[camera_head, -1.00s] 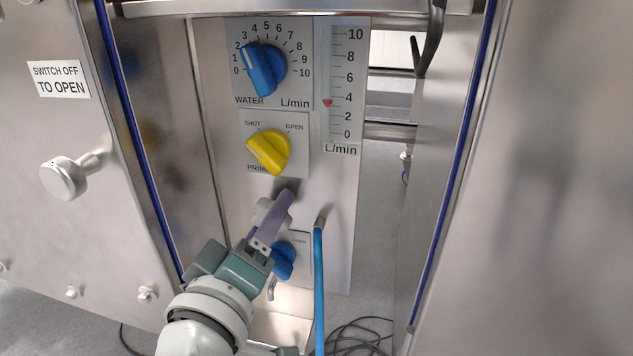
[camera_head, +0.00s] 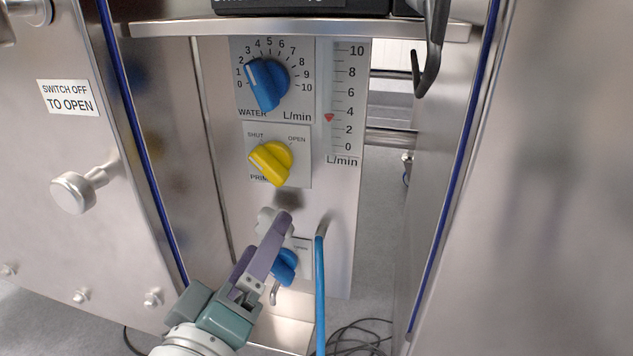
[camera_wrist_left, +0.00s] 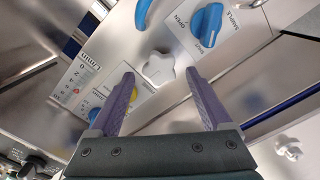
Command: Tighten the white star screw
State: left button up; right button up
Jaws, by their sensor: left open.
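The white star screw (camera_head: 266,216) sits on the steel panel below the yellow PRIME knob, partly hidden by a purple finger of my left gripper (camera_head: 263,237). In the left wrist view the screw (camera_wrist_left: 158,68) is a whitish lobed knob, just beyond and between the two fingertips of my left gripper (camera_wrist_left: 160,76). The fingers are apart with nothing between them. I cannot tell whether they touch the screw. My right gripper is not in view.
A yellow PRIME knob (camera_head: 270,163) and a blue WATER knob (camera_head: 265,84) are above the screw. A small blue knob (camera_head: 285,265) and a blue hose (camera_head: 319,290) are close by at the lower right. Steel doors flank the panel.

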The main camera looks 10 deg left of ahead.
pick_arm(q)
jog(key=s+p, duration=0.1)
jog(key=s, duration=0.5)
